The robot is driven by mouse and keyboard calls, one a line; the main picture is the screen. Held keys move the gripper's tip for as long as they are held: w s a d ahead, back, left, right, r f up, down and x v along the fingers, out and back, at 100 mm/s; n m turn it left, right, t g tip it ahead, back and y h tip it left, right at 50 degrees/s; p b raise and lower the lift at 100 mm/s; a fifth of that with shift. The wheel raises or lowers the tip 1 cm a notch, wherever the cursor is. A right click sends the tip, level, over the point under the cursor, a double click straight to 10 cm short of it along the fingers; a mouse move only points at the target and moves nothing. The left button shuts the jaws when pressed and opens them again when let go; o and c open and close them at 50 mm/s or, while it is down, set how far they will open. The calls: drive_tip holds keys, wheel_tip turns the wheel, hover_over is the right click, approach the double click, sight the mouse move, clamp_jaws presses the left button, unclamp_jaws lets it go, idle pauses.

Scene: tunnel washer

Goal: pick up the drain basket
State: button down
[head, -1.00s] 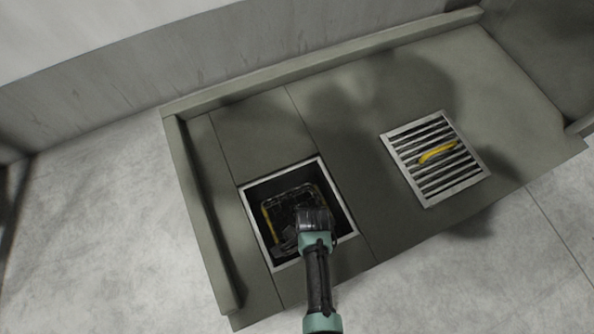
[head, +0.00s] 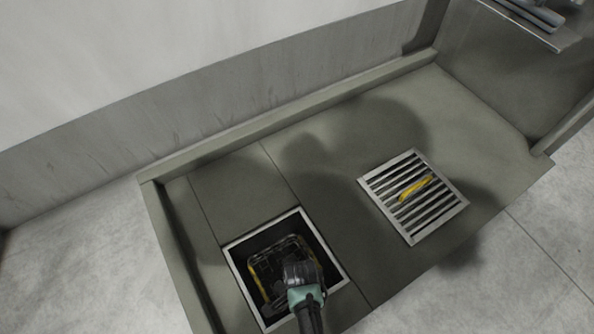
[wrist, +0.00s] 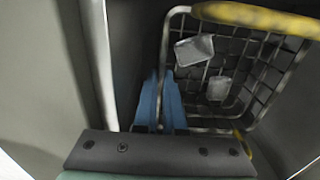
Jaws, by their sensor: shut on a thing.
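The drain basket (head: 272,260) is a dark wire-mesh basket with yellow parts, inside the square drain opening (head: 236,262) in the head view. In the wrist view the basket (wrist: 240,65) fills the right side, tilted in the picture, with a yellow handle bar (wrist: 258,17) along its top. Two pale scraps (wrist: 194,50) lie in it. My gripper (head: 302,270) reaches down into the opening and covers the basket's right part. In the wrist view the blue fingers (wrist: 160,88) are shut on the basket at its left rim. The exact contact is blurred.
A slatted grate (head: 412,196) with a yellow handle lies on the grey platform right of the opening. A raised curb (head: 300,116) runs along the back, by the wall. The opening's metal frame surrounds the basket closely. The platform between opening and grate is clear.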

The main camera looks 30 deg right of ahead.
wheel_tip(320, 180, up, 18)
drive_tip(key=p, duration=1.2)
drive_tip(key=shift+w, duration=0.1)
idle(1.1)
